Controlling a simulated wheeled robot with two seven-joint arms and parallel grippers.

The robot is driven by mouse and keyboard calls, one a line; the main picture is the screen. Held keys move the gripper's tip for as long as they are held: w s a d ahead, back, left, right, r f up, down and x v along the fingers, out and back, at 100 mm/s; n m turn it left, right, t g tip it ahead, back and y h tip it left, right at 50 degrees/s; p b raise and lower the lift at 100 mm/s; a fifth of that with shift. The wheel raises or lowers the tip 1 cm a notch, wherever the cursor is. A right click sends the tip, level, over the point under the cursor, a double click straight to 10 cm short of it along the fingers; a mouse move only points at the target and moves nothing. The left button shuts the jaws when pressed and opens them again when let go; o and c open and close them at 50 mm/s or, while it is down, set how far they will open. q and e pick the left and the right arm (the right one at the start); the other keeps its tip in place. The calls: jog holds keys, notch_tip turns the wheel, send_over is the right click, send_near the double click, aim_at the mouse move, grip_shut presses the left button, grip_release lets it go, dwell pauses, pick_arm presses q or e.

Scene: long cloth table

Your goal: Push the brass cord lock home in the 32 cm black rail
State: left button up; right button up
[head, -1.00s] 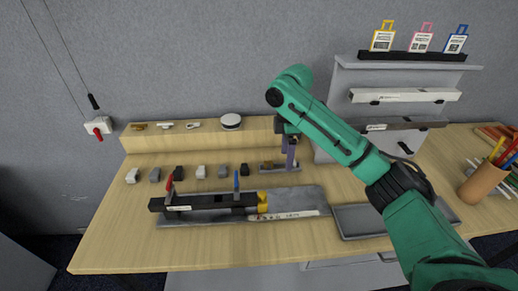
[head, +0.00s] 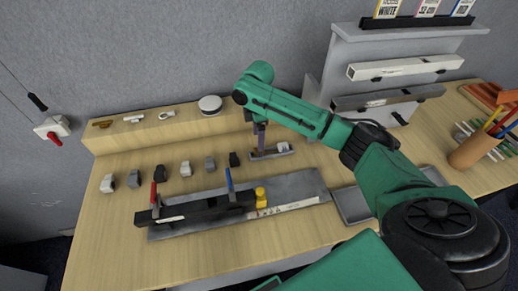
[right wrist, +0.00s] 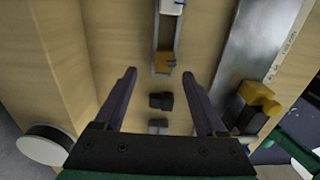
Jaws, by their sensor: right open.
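A brass block (right wrist: 165,62), likely the cord lock, sits in a narrow grey holder with a white piece (right wrist: 172,6). In the head view the holder (head: 284,149) stands behind the grey plate. My right gripper (head: 261,137) is over the brass end of this holder, pointing down. In the right wrist view its open fingers (right wrist: 159,73) flank the brass block's line with nothing between them. The black rail (head: 205,208) lies on the grey plate (head: 300,184), with a red clamp, a blue clamp and a yellow end piece (head: 261,197). My left gripper is out of view.
Several small grey, white and black blocks (head: 186,169) stand in a row behind the rail. A wooden ledge (head: 160,133) carries another brass piece (head: 103,124) and a round white item (head: 210,104). A grey tray (head: 352,206) and a pencil cup (head: 468,152) are to the right.

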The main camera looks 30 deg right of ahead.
aim_at(259, 153)
jog(key=f, duration=0.1)
jog(key=f+p, duration=0.1)
jog(key=f, duration=0.1)
jog(key=f+p, duration=0.1)
jog(key=shift+s+f, duration=0.2)
jog(key=shift+s, duration=0.1)
jog(key=shift+s+f, duration=0.1)
jog(key=shift+f, duration=0.35)
jog(key=c, duration=0.9)
grip_shut()
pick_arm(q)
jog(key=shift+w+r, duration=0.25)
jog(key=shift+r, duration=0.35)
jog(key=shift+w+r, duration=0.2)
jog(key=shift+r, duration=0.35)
